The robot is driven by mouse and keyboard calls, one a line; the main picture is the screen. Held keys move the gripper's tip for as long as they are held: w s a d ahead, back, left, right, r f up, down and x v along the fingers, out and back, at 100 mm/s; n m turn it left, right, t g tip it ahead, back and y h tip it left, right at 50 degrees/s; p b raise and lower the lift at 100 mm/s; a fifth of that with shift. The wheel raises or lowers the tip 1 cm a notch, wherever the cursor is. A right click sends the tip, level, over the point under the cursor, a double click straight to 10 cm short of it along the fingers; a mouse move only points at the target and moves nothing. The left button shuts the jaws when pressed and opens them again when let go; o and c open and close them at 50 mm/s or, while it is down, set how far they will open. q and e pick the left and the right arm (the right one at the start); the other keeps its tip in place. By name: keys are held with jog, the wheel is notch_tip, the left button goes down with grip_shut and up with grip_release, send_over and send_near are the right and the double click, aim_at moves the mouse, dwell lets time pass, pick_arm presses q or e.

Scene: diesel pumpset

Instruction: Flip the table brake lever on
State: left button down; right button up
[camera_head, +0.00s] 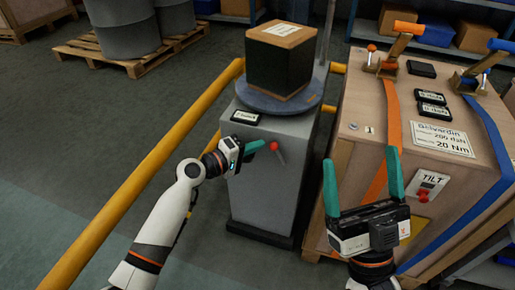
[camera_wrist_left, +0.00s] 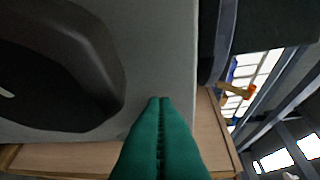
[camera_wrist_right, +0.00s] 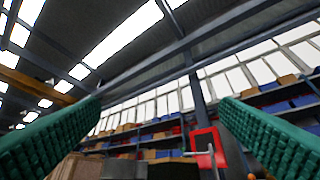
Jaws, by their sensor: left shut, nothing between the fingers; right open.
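The lever with a red knob (camera_head: 274,146) is on the front of the grey pedestal (camera_head: 262,180), below a round turntable (camera_head: 280,101). A small label plate (camera_head: 245,117) sits above it to the left. My left gripper (camera_head: 262,145) has its green fingers shut and empty, with the tips just left of the red knob; I cannot tell if they touch it. The left wrist view shows the shut fingers (camera_wrist_left: 160,105) before the grey surface, and the red knob is not visible there. My right gripper (camera_head: 360,172) is open and empty in front of the wooden crate, fingers upward.
A black box with a cardboard top (camera_head: 281,59) stands on the turntable. The wooden crate (camera_head: 358,160) with straps, levers and a TILT switch (camera_head: 428,185) stands close on the right. A yellow rail (camera_head: 150,170) runs along the left.

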pick_arm(q)
jog(key=shift+d, duration=0.4)
